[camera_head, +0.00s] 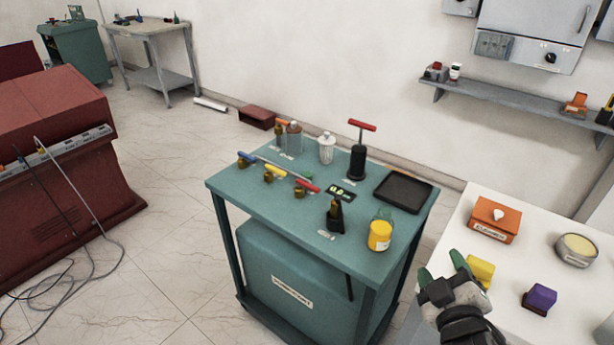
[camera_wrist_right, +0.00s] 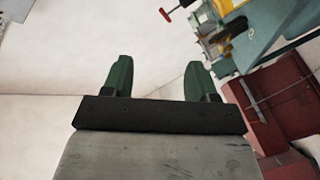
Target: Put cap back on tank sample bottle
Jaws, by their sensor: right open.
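Several containers stand on the green cart (camera_head: 228,190): a clear bottle (camera_head: 294,138) at the back left, a white bottle (camera_head: 326,148) beside it, and a yellow jar (camera_head: 380,236) with a greenish top at the front right. Their labels are too small to read, so I cannot tell which is the tank sample bottle. I cannot pick out a loose cap. My right gripper (camera_head: 441,267) is open, right of the cart near the white table's left edge. In the right wrist view its green fingers (camera_wrist_right: 158,67) are apart with nothing between them. My left gripper is out of view.
The cart also bears a black pump with a red handle (camera_head: 357,150), valves with coloured levers (camera_head: 275,174), a black tray (camera_head: 403,191) and a small meter (camera_head: 340,191). The white table (camera_head: 465,225) holds an orange box (camera_head: 495,220), a round tin (camera_head: 576,250), yellow and purple blocks.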

